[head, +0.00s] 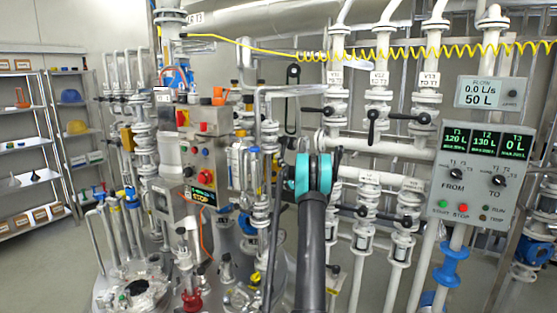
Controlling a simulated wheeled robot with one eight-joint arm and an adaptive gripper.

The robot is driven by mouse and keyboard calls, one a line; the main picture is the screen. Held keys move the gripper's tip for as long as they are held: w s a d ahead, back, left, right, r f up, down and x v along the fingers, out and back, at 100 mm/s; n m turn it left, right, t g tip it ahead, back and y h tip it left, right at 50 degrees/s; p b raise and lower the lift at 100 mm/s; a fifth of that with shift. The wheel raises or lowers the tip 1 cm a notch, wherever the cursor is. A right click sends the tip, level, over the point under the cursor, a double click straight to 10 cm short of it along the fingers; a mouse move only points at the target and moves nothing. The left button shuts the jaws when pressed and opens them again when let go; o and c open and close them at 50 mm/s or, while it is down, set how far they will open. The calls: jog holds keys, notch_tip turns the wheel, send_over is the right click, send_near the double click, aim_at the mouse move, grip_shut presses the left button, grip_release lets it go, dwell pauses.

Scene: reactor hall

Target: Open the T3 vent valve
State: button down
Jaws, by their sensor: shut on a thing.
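My dark grey arm with a teal joint (313,175) rises from the bottom middle and hides part of the pipework behind it. I cannot make out my gripper; it seems hidden behind the arm. A label (193,18) ending in "T3" is on the pipework at the upper left, its first word too small to read surely. I cannot pick out the T3 vent valve with certainty. The valve labelled V13 TO T3 (429,97) stands at the right with its black lever (412,116) about level.
A control panel (484,178) at the right reads T1 120 L, T2 130 L, T3 0 L. A flow display (491,92) reads 0.0 L/s, 50 L. A yellow coiled hose (390,54) crosses the top. Shelves (28,130) stand left. Dense pipes surround my arm.

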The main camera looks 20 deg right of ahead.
jog(key=shift+w+d+f+n+g+y, duration=0.15)
jog(key=shift+w+d+n+g+y, duration=0.35)
jog(key=shift+n+g+y, duration=0.95)
jog(key=shift+w+d+f+n+g+y, duration=0.1)
jog(key=shift+w+d+n+g+y, duration=0.45)
jog(key=shift+n+y, duration=1.6)
jog(key=shift+w+d+f+n+g+y, duration=0.25)
jog(key=shift+d+n+g+y, duration=0.7)
jog(key=shift+n, duration=1.55)
jog(key=shift+w+a+r+g+y, duration=0.15)
jog(key=shift+a+g+y, duration=0.1)
jog(key=shift+g, duration=0.3)
jog(key=c, duration=1.4)
grip_release()
jog(key=v, duration=0.7)
jog(key=shift+f, duration=0.3)
jog(key=shift+d, duration=0.1)
